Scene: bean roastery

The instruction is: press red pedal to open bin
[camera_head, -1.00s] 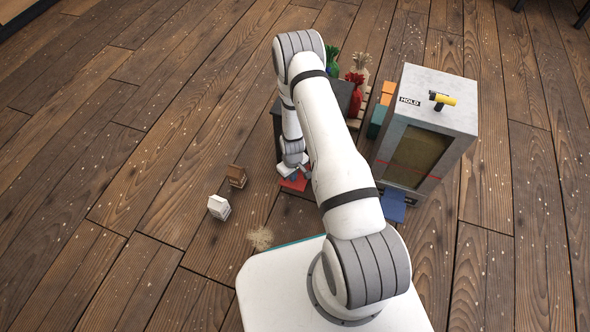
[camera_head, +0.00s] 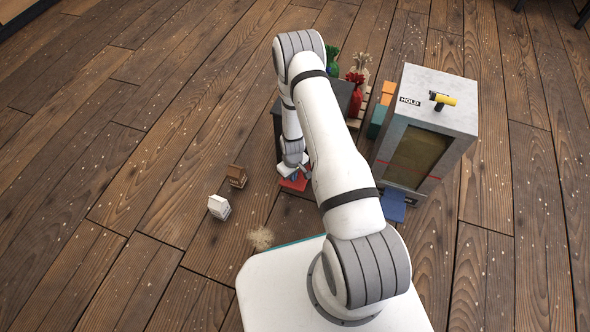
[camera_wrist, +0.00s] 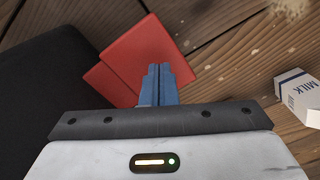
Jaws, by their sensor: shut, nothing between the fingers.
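The red pedal (camera_head: 297,181) sticks out low at the front of a dark bin (camera_head: 341,92), which my arm largely covers in the head view. In the wrist view the red pedal (camera_wrist: 132,58) lies just beyond my fingertips, beside the dark side of the bin (camera_wrist: 50,85). My gripper (camera_wrist: 160,68) is shut and empty, its blue fingers overlapping the pedal in the picture. I cannot tell whether the fingertips touch it. In the head view my gripper (camera_head: 292,170) is down at the pedal. The bin's lid is mostly hidden behind my arm.
A grey cabinet (camera_head: 452,105) with a HOLD label, a yellow-black handle and a blue pedal (camera_head: 393,206) stands to the right. A brown carton (camera_head: 237,176) and a white milk carton (camera_head: 219,207) are on the floor at left.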

